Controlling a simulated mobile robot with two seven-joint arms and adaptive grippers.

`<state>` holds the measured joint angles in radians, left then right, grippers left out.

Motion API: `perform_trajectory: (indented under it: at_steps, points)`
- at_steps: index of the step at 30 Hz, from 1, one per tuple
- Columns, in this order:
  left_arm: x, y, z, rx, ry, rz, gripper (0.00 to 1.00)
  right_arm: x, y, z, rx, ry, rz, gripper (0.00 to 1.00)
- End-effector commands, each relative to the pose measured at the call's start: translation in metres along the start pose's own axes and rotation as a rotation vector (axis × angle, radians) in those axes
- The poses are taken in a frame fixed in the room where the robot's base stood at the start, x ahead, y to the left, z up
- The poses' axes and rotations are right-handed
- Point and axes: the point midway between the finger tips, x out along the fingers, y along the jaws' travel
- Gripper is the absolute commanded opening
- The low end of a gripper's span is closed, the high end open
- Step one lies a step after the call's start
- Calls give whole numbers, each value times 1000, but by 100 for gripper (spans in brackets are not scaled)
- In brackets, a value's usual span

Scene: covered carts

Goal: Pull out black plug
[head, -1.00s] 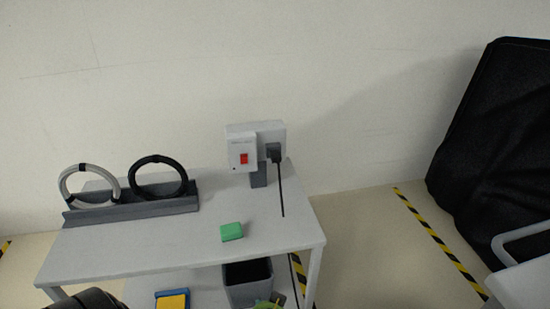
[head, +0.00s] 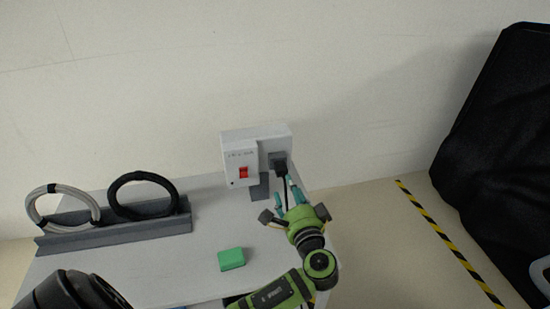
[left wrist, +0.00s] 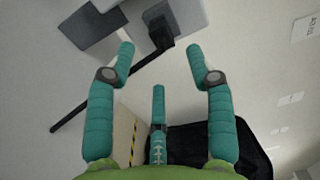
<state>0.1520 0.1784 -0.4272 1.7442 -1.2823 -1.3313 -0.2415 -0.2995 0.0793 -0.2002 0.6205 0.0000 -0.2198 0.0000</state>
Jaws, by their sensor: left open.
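The black plug (head: 279,164) sits in the right side of the front of a white socket box (head: 240,156), with its black cord hanging down. The box has a red switch (head: 243,172) and stands at the back of the white cart. My left gripper (head: 288,191) is green with teal fingers, open and empty, just below and in front of the plug. In the left wrist view the plug (left wrist: 160,36) shows beyond the spread fingertips, apart from them, with its cord running to the lower left. My right gripper is not in view.
The cart top (head: 150,262) holds a green block (head: 232,259) at its front. A grey cable (head: 68,204) and a black cable (head: 143,196) stand coiled in a dark rack (head: 112,231) at left. A black covered shape (head: 500,150) stands at right.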

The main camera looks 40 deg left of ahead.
Motion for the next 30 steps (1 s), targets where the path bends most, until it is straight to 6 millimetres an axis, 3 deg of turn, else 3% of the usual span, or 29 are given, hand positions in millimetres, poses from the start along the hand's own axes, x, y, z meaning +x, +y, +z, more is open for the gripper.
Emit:
perform_trajectory:
  at_steps: [14, 30]
  points:
    - [4, 0, 0, 0, 0, -1, 54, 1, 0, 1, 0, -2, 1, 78]
    - [72, 2, 0, 0, -1, -1, 54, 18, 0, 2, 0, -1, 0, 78]
